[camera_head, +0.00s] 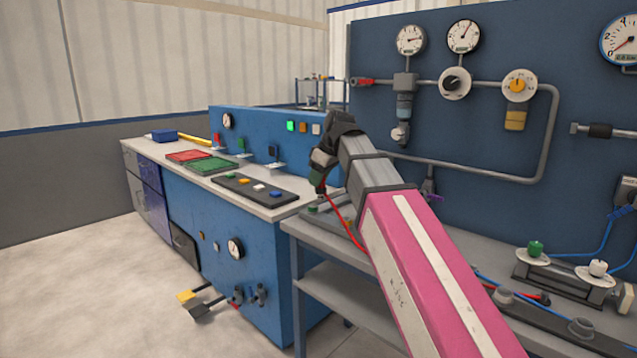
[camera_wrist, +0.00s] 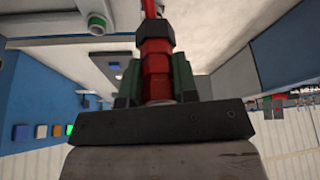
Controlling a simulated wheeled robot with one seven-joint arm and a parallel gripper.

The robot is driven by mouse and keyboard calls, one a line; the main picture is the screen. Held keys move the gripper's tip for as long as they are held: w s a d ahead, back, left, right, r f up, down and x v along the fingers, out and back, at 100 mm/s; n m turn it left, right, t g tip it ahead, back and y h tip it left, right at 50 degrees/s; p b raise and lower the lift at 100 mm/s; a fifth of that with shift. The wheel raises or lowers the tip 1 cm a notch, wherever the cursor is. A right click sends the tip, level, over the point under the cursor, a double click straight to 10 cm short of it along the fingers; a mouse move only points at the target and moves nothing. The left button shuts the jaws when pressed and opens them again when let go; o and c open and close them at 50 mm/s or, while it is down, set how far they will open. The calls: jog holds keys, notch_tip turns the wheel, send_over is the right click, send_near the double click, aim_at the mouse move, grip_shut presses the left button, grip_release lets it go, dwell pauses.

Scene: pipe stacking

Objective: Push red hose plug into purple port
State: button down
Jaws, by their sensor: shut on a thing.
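A red hose (camera_head: 346,222) hangs from the gripper down to the bench. A small purple fitting (camera_head: 428,188), perhaps the purple port, shows on the blue panel to the right, apart from the gripper. Its opening cannot be made out.
A blue panel (camera_head: 450,130) with gauges and grey pipes stands behind the bench (camera_head: 335,292). A blue cabinet (camera_head: 228,250) with trays and a dark button strip (camera_head: 258,189) stands at left. A fixture with green and white knobs (camera_head: 565,266) sits at right. The floor (camera_head: 80,260) at left is clear.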

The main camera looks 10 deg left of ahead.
jog(key=shift+r, duration=3.3)
